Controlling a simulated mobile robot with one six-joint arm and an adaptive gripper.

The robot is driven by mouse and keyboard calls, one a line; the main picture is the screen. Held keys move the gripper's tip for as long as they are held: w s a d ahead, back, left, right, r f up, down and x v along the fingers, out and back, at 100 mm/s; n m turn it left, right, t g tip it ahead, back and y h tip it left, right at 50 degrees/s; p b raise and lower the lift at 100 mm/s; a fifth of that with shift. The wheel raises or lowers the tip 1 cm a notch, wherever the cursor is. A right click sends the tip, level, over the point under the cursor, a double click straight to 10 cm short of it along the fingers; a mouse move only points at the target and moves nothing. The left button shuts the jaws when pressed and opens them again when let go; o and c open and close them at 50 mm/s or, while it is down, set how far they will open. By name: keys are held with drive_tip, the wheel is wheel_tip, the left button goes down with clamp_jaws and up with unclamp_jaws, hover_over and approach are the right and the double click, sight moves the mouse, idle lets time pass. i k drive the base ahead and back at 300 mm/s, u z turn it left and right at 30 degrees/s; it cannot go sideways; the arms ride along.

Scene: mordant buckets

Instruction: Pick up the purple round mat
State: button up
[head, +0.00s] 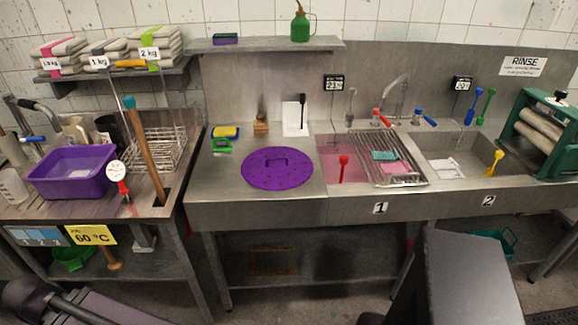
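The purple round mat (277,181) lies flat on the steel counter (225,195), left of the first sink. It is a wide disc with small dark spots or holes and a raised handle-like bar (268,161) across its middle. Nothing rests on it, and its whole outline shows. My gripper is not in the head view, so its state does not show.
A purple tub (72,172) is farther left. Counter in front is clear.

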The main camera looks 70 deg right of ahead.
sight(273, 168)
drive_tip(key=z, duration=1.15)
drive_tip(key=k, duration=0.6)
drive_tip(key=z, duration=0.05)
drive_tip(key=i, duration=0.55)
drive_tip(key=z, duration=0.05)
